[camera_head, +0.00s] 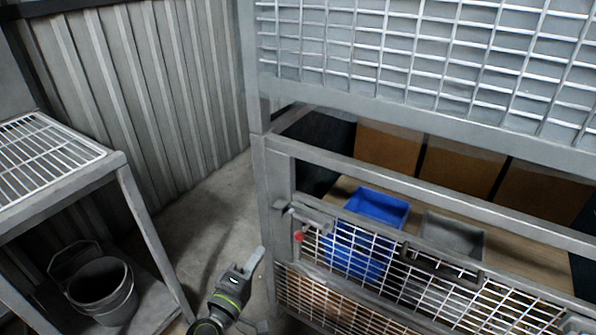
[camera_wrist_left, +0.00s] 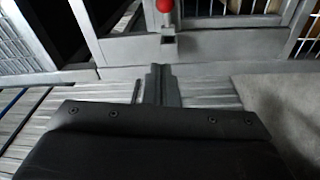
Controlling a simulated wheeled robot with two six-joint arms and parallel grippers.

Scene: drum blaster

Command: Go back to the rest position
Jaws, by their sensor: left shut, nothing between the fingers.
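My left gripper (camera_head: 254,262) is low in the head view, left of the cage's corner post, with its fingers pointing up and away. It is shut and empty. In the left wrist view its closed fingers (camera_wrist_left: 158,82) point ahead, below a red knob (camera_wrist_left: 165,6) on a metal latch. The red knob also shows on the cage front in the head view (camera_head: 299,236), up and right of the gripper. A gap shows between gripper and knob in the head view. I cannot make out my right gripper.
The cage has a mesh gate (camera_head: 390,290), with a blue bin (camera_head: 377,207) and a grey bin (camera_head: 453,235) inside. At left, a metal rack (camera_head: 122,160) stands above a bucket (camera_head: 101,290). Concrete floor (camera_head: 215,215) lies open between rack and cage, before a corrugated wall (camera_head: 150,80).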

